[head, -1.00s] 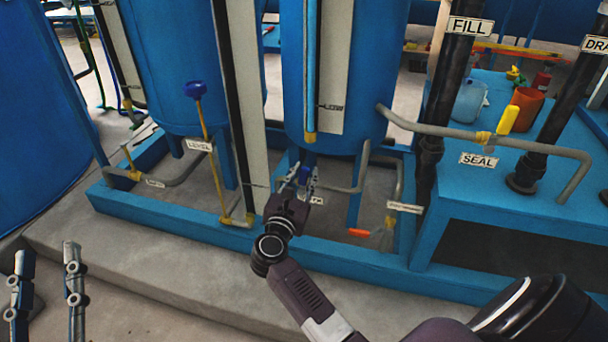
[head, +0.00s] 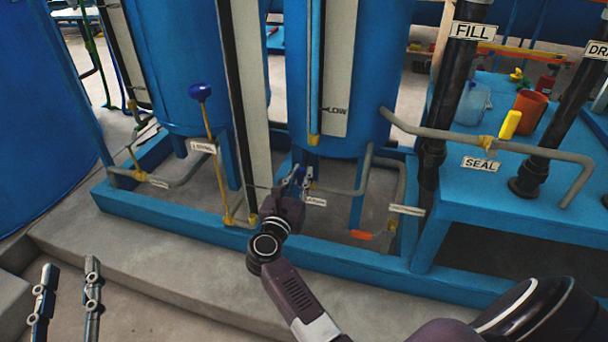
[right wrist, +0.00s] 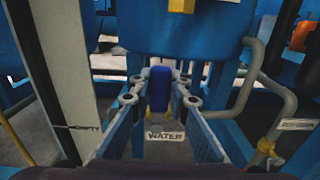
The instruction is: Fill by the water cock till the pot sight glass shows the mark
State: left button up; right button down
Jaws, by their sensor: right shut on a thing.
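The water cock's blue handle (right wrist: 160,88) stands upright between the fingers of my right gripper in the right wrist view, above a WATER label (right wrist: 165,136). In the head view my right gripper (head: 297,178) is shut on this handle under the middle blue pot (head: 365,60). A narrow sight glass (head: 315,70) runs down the pot's front beside a white board with a LOW mark (head: 336,110). The liquid level in the glass is too small to tell. My left gripper (head: 67,298) is open and empty at the lower left.
A blue lever (head: 200,92) on a brass stem stands left of the pot. FILL and DRAIN pipes rise at the right. A blue frame rail (head: 170,222) and concrete step lie in front.

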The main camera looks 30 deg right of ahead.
jog(key=c, duration=1.8)
grip_release()
jog(key=shift+a, duration=0.1)
